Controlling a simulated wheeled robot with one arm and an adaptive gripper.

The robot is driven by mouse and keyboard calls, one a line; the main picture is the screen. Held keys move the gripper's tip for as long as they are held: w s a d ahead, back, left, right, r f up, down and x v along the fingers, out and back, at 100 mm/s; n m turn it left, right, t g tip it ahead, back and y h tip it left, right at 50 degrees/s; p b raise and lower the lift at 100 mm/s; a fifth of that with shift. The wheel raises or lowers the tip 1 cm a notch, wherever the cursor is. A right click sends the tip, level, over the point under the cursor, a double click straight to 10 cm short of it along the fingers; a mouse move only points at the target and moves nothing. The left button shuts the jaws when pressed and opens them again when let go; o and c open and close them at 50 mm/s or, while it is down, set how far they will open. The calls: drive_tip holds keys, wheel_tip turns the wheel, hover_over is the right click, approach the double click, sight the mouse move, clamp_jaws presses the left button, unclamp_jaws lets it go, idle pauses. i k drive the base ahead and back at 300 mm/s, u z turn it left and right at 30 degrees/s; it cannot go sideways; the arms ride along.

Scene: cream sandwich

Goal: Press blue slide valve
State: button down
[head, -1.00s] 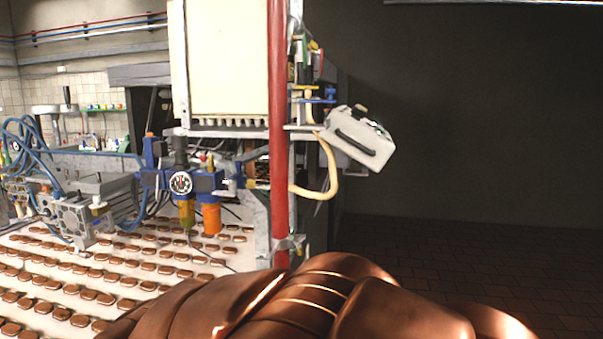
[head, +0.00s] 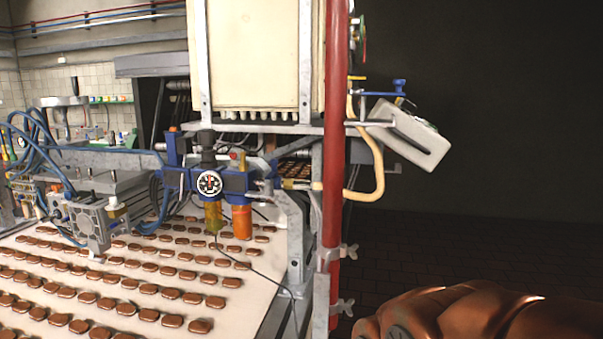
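A blue pneumatic unit (head: 235,183) with a round gauge (head: 209,184) and two amber bowls is mounted above the conveyor, left of the red post. A small blue fitting (head: 400,86) sits right of the red post, above a tilted grey box. I cannot tell for sure which blue part is the slide valve. My copper-coloured arm (head: 460,315) fills the bottom right corner, apart from both blue parts in the picture. My gripper's fingers do not show.
A vertical red post (head: 335,150) stands beside the cream panel (head: 262,55). The tilted grey box (head: 410,140) and a yellow hose (head: 373,178) stick out to its right. Rows of brown sandwiches cover the white conveyor (head: 255,305). Dark floor lies open at right.

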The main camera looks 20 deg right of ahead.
sight(274, 175)
drive_tip(key=u, duration=1.45)
drive_tip(key=k, duration=0.9)
drive_tip(key=z, duration=0.5)
